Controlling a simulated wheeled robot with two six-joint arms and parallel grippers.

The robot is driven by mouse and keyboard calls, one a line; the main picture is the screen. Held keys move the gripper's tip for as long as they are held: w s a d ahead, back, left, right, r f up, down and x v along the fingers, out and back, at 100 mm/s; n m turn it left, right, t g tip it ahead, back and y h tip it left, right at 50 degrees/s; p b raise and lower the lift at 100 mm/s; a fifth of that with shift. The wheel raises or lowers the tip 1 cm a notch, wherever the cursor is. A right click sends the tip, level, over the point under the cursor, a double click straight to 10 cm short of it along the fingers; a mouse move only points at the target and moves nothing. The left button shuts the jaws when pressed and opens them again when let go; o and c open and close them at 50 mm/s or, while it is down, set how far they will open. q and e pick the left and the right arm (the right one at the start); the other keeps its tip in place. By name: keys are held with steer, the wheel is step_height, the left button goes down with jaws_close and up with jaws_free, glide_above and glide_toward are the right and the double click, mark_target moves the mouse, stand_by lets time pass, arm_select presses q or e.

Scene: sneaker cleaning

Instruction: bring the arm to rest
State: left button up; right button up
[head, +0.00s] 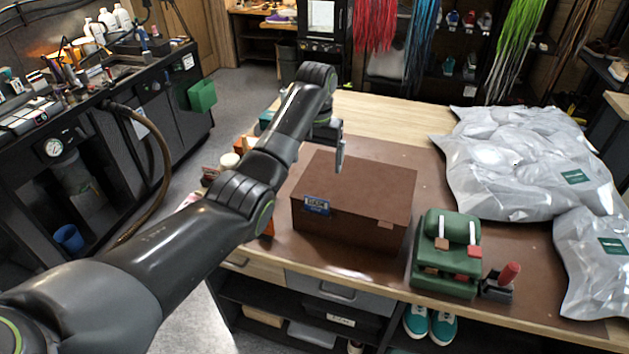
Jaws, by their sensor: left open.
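My left arm reaches in from the lower left, bent up over the workbench. My left gripper (339,152) points down at the arm's end, above the back part of a closed brown box (365,190). It is open and I see nothing held in it. I cannot tell from this angle whether it touches the box lid. My right gripper is not in view.
The wooden bench (400,112) has a brown mat (350,257). A green rack (447,262), a small red-handled item (507,277) and silver bags (525,160) stand right of the box. Bottles and small items behind my arm are partly hidden. Teal shoes (441,327) sit below.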

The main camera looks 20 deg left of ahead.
arm_select(q)
steer(key=shift+w+r, duration=0.1)
steer(key=shift+r, duration=1.2)
